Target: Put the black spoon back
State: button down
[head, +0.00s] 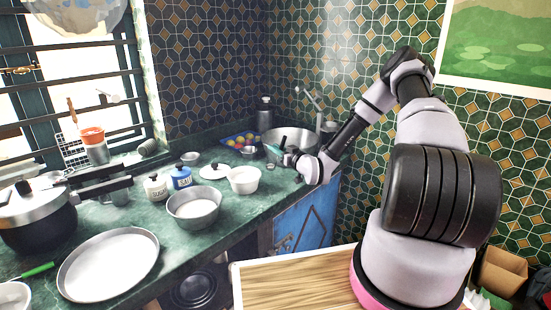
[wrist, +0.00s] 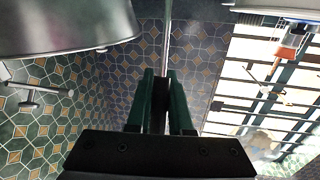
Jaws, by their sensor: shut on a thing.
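My gripper (head: 284,148) is at the far right end of the counter, in front of the round steel basin. In the wrist view its green fingers (wrist: 165,100) are shut on a dark upright piece, which I take to be the handle of the black spoon (wrist: 160,100). A thin grey shaft (wrist: 168,35) runs on from between the fingers to the top edge. The spoon's far end is out of the wrist view, and the spoon is too small to make out in the head view.
The steel basin (head: 297,136) is beside my gripper. A steel utensil cup (head: 97,154) with an orange utensil (head: 92,135) stands by the window. A white pot (head: 244,180), steel bowl (head: 194,207), sugar jar (head: 156,187), blue jar (head: 181,177) and pressure cooker (head: 36,215) crowd the counter.

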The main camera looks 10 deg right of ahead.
jog(key=shift+f, duration=1.65)
jog(key=shift+f, duration=0.15)
jog(key=c, duration=0.8)
grip_release()
